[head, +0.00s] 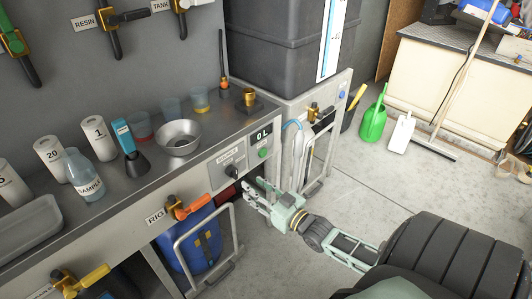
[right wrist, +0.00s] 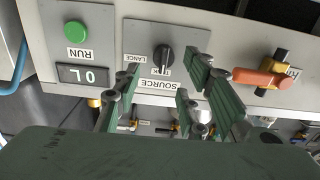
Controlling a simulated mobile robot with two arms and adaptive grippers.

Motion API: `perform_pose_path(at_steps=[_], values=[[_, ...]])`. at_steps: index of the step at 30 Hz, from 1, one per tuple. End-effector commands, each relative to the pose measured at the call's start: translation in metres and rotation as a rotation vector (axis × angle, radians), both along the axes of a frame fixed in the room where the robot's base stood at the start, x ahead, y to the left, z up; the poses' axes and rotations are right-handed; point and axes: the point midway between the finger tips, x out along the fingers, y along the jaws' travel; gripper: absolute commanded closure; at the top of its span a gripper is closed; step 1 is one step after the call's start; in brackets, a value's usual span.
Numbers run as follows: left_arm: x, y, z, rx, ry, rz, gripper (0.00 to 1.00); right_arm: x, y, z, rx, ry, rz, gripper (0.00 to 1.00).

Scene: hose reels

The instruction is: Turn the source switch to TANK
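The source switch (head: 232,172) is a black rotary knob on the grey panel at the bench front. In the right wrist view, which is upside down, the knob (right wrist: 163,58) sits above the word SOURCE, with LANCE on its left; another small label beside it is partly hidden. A pale pointer mark on the knob runs roughly down the picture. My right gripper (head: 255,192) is in front of the panel, just right of and below the knob. Its fingers (right wrist: 163,78) are spread and empty, with the knob showing between and beyond them. My left gripper is not in view.
A green RUN button (head: 264,153) and a 0 L display (head: 262,134) are close to the switch. An orange-handled RIG valve (head: 190,207) is nearby. A blue drum (head: 193,241) with a metal frame stands below. The bench top holds bottles and a bowl (head: 178,138).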

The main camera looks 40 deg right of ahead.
Motion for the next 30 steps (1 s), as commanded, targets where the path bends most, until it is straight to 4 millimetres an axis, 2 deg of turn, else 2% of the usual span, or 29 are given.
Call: perform_pose_path(at_steps=[3, 9, 30], values=[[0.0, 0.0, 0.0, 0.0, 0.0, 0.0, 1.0, -0.022, -0.002, -0.001, 0.0, 0.002, 0.0, 0.62], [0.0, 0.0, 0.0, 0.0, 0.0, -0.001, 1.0, -0.041, -0.003, -0.001, 0.0, 0.002, 0.0, 0.62], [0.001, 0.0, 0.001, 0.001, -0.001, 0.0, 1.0, -0.045, -0.002, -0.002, 0.0, 0.008, 0.001, 0.62]])
